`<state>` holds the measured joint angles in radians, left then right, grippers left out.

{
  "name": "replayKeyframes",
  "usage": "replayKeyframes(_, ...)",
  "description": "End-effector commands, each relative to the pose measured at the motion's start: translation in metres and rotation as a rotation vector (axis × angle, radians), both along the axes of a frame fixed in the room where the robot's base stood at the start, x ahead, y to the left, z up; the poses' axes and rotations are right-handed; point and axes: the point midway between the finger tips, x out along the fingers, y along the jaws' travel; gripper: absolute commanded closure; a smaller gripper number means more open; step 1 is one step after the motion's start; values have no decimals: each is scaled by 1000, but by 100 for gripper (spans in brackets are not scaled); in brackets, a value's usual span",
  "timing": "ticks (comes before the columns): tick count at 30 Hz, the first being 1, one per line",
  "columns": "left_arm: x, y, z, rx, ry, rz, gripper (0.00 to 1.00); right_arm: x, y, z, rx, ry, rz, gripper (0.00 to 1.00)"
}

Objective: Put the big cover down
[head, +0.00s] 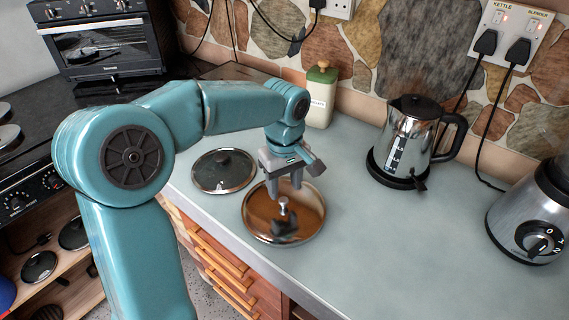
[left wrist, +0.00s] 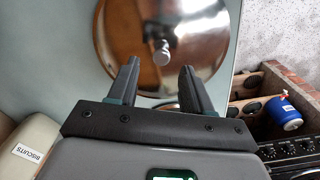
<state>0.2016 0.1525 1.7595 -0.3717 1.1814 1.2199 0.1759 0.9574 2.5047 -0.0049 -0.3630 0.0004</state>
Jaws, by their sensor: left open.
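The big cover (head: 310,208) is a round, shiny metal lid with a small upright knob. It lies flat on the pale worktop near its front edge. My left gripper (head: 285,188) is just above the cover, pointing down, with its fingers apart and nothing between them. In the left wrist view the cover (left wrist: 205,45) fills the upper middle. Its knob shows just beyond the fingertips of the open left gripper (left wrist: 160,68), apart from them. My right gripper is not in view.
A smaller glass lid (head: 224,171) lies left of the cover. A biscuit tin (head: 320,98) stands behind, and a kettle (head: 406,140) and a blender (head: 535,215) stand to the right. The worktop (head: 400,255) right of the cover is clear.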

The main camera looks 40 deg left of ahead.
Motion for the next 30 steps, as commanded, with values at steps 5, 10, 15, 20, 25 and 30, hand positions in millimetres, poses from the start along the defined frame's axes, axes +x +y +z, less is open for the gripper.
replayKeyframes(5,1,0,45,0,-5,1,50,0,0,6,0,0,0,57)
replayKeyframes(10,1,0,72,0,-3,1,50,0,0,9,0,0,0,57)
replayKeyframes(15,0,0,81,-1,-1,1,50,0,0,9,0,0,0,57)
replayKeyframes(20,0,0,82,-1,0,1,50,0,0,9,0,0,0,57)
replayKeyframes(25,0,0,82,-1,0,1,50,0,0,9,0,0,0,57)
replayKeyframes(30,0,0,82,-1,0,1,50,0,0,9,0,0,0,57)
